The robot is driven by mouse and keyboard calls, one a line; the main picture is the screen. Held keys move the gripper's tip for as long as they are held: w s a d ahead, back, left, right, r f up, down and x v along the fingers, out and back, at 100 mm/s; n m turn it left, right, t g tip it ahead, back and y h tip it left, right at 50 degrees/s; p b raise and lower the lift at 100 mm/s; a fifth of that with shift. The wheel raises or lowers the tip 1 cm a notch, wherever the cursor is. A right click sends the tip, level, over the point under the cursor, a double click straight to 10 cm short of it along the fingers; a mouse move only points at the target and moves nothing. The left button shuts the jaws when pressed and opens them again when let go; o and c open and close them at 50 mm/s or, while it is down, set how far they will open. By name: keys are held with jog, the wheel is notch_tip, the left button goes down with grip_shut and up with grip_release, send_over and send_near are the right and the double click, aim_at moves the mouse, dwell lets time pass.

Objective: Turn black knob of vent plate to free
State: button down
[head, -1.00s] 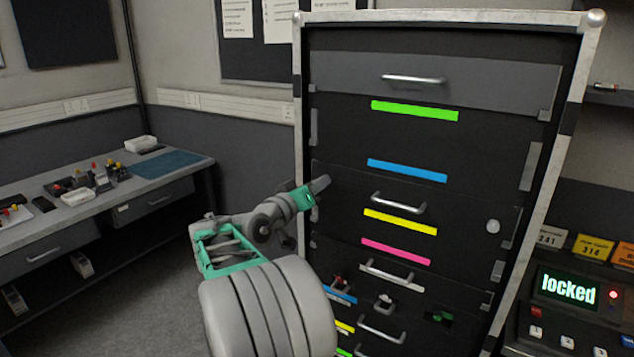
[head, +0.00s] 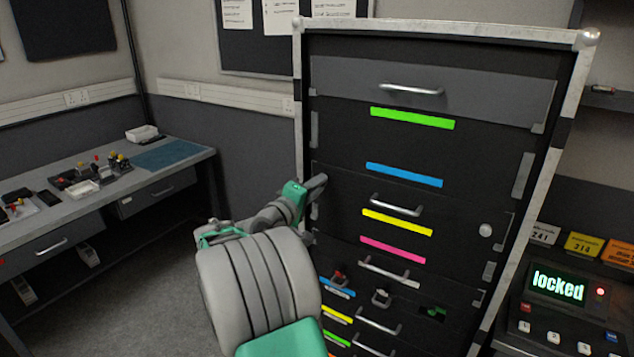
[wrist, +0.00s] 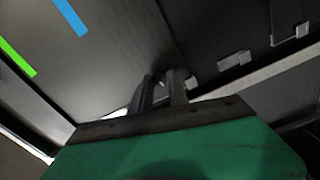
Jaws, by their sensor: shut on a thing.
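My gripper (head: 319,184) is at the left edge of the tall rack, level with the seam below the blue strip. In the wrist view its two dark fingers (wrist: 162,82) are close together against a dark panel (wrist: 110,65). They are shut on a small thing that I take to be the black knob. The fingers hide it, so its angle cannot be read. The dark panel carries a green strip (head: 411,118) and a blue strip (head: 404,174); I cannot make out vent slots on it.
The rack's pale frame (head: 299,120) runs close beside my gripper. A handle (head: 396,204), a round white knob (head: 485,230) and small levers (head: 381,297) are on the front. A console display (head: 557,286) reads "locked". A workbench (head: 100,200) stands left, with clear floor between.

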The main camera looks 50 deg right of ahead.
dwell(0.3)
jog(key=c, duration=1.3)
grip_release()
jog(key=shift+o, duration=0.2)
jog(key=a+b, duration=0.1)
jog(key=a, duration=0.6)
jog(key=shift+s+a+b, duration=0.35)
jog(key=shift+s+a, duration=0.05)
